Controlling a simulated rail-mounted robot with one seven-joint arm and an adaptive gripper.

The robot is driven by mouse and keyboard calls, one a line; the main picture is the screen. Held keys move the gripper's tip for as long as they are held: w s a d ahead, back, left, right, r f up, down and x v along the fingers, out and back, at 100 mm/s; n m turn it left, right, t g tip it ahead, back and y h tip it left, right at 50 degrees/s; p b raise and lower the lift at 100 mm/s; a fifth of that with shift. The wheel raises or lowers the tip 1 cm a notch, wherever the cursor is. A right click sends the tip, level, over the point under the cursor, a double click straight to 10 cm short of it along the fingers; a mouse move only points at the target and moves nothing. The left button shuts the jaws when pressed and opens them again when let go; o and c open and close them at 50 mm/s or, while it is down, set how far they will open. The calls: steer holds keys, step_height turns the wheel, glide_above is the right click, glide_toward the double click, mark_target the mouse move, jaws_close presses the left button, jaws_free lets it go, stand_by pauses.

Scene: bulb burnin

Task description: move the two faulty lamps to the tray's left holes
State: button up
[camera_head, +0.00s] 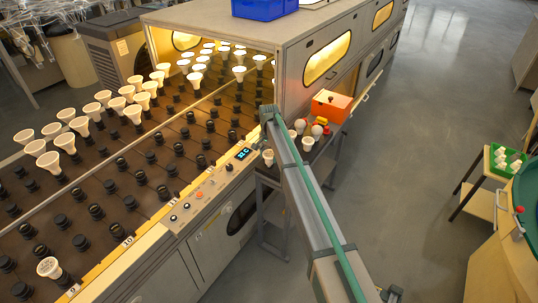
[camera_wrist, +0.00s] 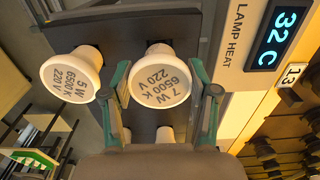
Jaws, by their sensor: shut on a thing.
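In the wrist view my gripper (camera_wrist: 160,74) is shut on a white lamp (camera_wrist: 162,88) marked 7 W 6500 K 220 V, with one green-padded finger on each side. I cannot tell whether this lamp is seated or lifted. A second lamp (camera_wrist: 72,76), marked 5 W 6500 K 220 V, stands to its left, apart from the fingers. Further pale lamp rims show low in the picture, partly hidden by my gripper. In the head view several white lamps (camera_head: 307,143) stand on the dark side tray (camera_head: 322,152). My arm hides the gripper and part of the tray there. No fault mark is readable.
An orange box (camera_head: 331,105) stands behind the tray. The socket bed (camera_head: 110,180) with several lamps lies left, beside a control panel (camera_head: 205,190) reading 32 C. The heated housing (camera_head: 300,60) rises behind. A green crate (camera_head: 507,161) stands far right, across open floor.

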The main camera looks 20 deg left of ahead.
steer(key=shift+f, duration=0.55)
steer(key=o, duration=1.2)
steer(key=shift+o, duration=0.2)
steer(key=shift+r, duration=0.15)
step_height(320, 180, up, 12)
